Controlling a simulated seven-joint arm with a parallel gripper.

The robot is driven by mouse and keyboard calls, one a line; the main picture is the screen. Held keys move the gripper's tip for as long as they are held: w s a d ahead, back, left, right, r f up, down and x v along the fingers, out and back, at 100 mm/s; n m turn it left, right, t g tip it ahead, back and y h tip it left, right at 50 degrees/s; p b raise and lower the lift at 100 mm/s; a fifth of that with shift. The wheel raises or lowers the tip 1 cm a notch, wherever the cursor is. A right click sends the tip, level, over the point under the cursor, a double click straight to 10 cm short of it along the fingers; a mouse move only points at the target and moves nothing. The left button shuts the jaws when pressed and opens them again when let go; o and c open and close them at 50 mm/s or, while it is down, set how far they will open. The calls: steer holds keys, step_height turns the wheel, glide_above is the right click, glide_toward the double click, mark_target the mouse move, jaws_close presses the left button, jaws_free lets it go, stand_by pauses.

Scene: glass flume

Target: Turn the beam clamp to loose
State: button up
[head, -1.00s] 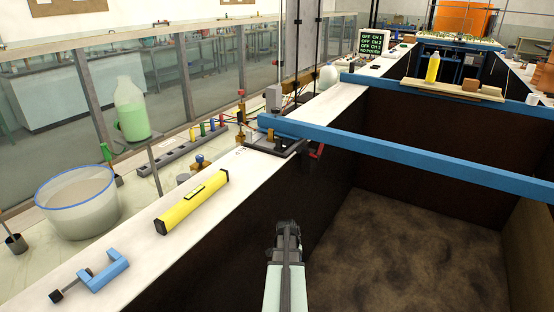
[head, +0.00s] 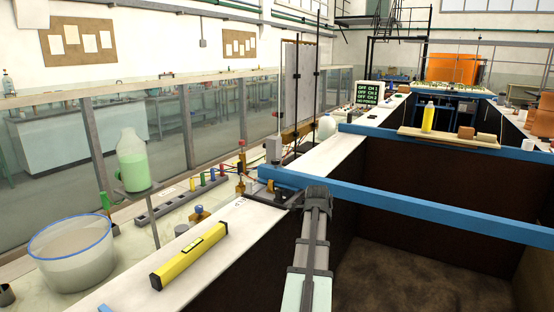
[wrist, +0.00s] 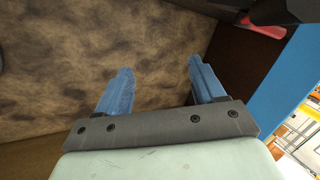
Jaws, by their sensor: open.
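The blue beam (head: 430,207) spans the flume from the near wall to the right. Its left end sits at a dark clamp base (head: 266,197) on the white wall top. The clamp's red-tipped dark lever (wrist: 262,27) shows at the top right of the wrist view. In the head view my arm hides the lever. My gripper (wrist: 159,85) is open and empty, with its two blue fingers apart and apart from the lever. In the head view the gripper end (head: 317,192) is just right of the clamp base, in front of the beam.
A yellow spirit level (head: 190,255) lies on the white wall top. A bucket (head: 75,265), a green-filled bottle (head: 132,160) and a power strip (head: 180,200) stand left. A wooden board (head: 450,139) with a yellow bottle (head: 428,118) is farther back. The flume's inside is open.

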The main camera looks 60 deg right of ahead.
step_height(320, 180, up, 11)
steer(key=s+m, duration=0.1)
steer(key=m, duration=0.2)
step_height(320, 180, up, 16)
steer(key=m+t+y, duration=0.3)
steer(key=m+y, duration=0.2)
glide_above(276, 160)
steer(key=s+a, duration=0.1)
steer(key=s, duration=0.4)
steer(key=x, duration=1.3)
steer(key=shift+s+d+f, duration=0.1)
steer(key=shift+s+f, duration=0.2)
steer(key=shift+c, duration=0.4)
steer(key=c, duration=1)
